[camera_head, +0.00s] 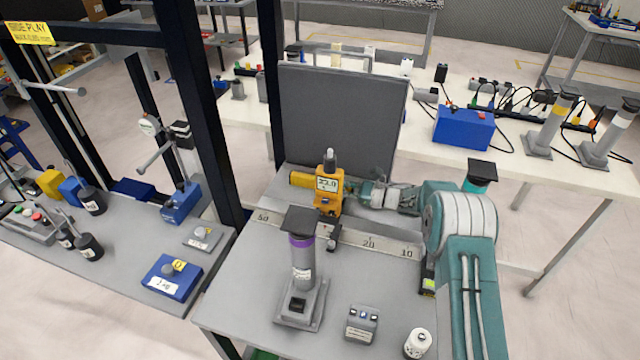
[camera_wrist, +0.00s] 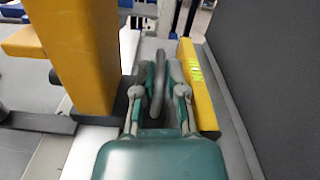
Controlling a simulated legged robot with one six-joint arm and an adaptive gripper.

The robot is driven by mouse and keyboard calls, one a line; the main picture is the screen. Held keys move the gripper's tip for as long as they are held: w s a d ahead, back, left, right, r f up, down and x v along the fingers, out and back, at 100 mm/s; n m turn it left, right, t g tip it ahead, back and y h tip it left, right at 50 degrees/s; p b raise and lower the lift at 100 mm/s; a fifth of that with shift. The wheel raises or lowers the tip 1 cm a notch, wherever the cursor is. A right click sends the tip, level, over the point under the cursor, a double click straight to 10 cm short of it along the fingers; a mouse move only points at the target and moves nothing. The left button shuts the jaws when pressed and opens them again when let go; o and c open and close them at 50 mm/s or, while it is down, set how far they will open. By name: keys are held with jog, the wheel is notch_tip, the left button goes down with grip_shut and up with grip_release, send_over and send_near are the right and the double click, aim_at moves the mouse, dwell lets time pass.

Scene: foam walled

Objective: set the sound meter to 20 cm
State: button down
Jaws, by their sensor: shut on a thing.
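The yellow sound meter (camera_head: 328,192) stands upright on a grey scale rail (camera_head: 390,247) marked 50, 20 and 10. Its display is lit, but the digits are too small to read surely. The meter sits between the 50 and 20 marks, left of the 20. My gripper (camera_head: 362,192) is just right of and behind the meter. In the wrist view, my gripper (camera_wrist: 158,88) is closed around a thin dark grey handle (camera_wrist: 160,70). The yellow body (camera_wrist: 85,50) is at its left. The handle's attachment is hidden.
A dark grey foam panel (camera_head: 345,115) stands behind the rail. A yellow bar (camera_wrist: 198,85) lies along my gripper's right in the wrist view. A purple-banded post (camera_head: 303,260), a small grey box (camera_head: 361,324) and a white bottle (camera_head: 418,344) stand in front.

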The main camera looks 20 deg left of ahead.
jog(key=d, duration=0.2)
jog(key=shift+w+d+r, duration=0.1)
jog(key=shift+d, duration=0.25)
jog(key=c, duration=0.7)
grip_release()
jog(key=shift+w+a, duration=0.1)
notch_tip(320, 180, up, 10)
jog(key=shift+f, duration=0.15)
